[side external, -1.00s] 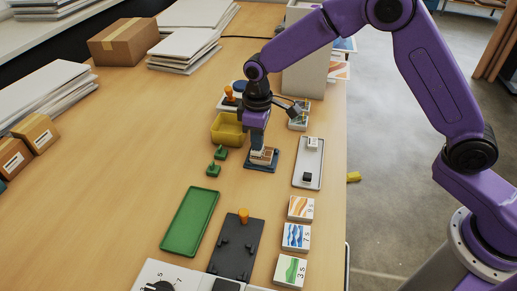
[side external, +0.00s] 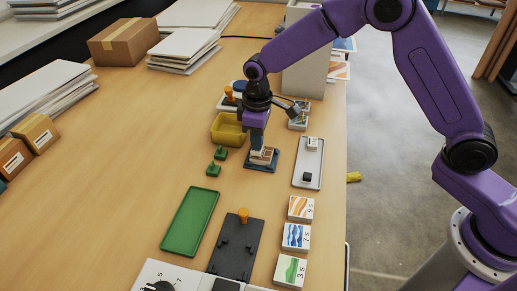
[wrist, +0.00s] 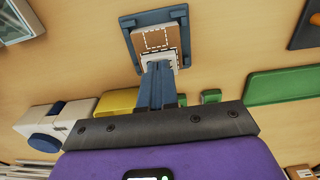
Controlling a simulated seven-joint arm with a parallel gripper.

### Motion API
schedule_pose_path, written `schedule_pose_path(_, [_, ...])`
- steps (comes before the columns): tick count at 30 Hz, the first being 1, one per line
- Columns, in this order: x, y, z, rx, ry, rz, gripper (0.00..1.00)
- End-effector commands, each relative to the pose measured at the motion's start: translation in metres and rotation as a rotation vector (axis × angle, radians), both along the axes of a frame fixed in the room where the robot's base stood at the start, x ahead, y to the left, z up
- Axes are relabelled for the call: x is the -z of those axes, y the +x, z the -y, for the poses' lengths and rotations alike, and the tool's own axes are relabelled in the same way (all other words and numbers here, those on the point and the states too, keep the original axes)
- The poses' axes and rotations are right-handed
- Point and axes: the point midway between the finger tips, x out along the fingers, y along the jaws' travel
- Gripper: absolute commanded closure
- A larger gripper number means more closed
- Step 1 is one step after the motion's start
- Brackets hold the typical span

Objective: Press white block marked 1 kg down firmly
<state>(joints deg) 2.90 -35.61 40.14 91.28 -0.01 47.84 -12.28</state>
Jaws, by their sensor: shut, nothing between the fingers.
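My gripper (side external: 257,151) is shut and empty, pointing down over a dark plate (side external: 262,168) in the middle of the table. In the wrist view the fingertips (wrist: 163,66) meet the near end of a small stack on the blue-grey plate (wrist: 126,22). The stack has a brown top with white dashed outlines (wrist: 166,36) and a pale piece (wrist: 146,58) partly hidden by the fingers. I cannot tell whether they press on it. A small white block (side external: 312,143) with a dark mark, too small to read, stands in a light tray (side external: 309,160) to the right.
A black block (side external: 307,177) sits in the light tray. Green pieces (side external: 213,170) and a yellow bin (side external: 227,130) are left of the gripper. A green tray (side external: 190,220), a dark board (side external: 235,250) and picture tiles (side external: 296,236) lie nearer. The table's left middle is clear.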

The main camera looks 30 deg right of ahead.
Motion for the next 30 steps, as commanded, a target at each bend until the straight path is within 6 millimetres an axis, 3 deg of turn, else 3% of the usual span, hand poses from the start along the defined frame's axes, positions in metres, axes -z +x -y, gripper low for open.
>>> schedule_pose_path(1, [0.009,-0.004,0.002,-0.001,-0.010,-0.017,1.00])
schedule_pose_path(5, [0.007,-0.004,0.002,-0.001,-0.009,-0.016,1.00])
schedule_pose_path(30, [-0.053,-0.002,0.001,0.000,-0.006,-0.011,1.00])
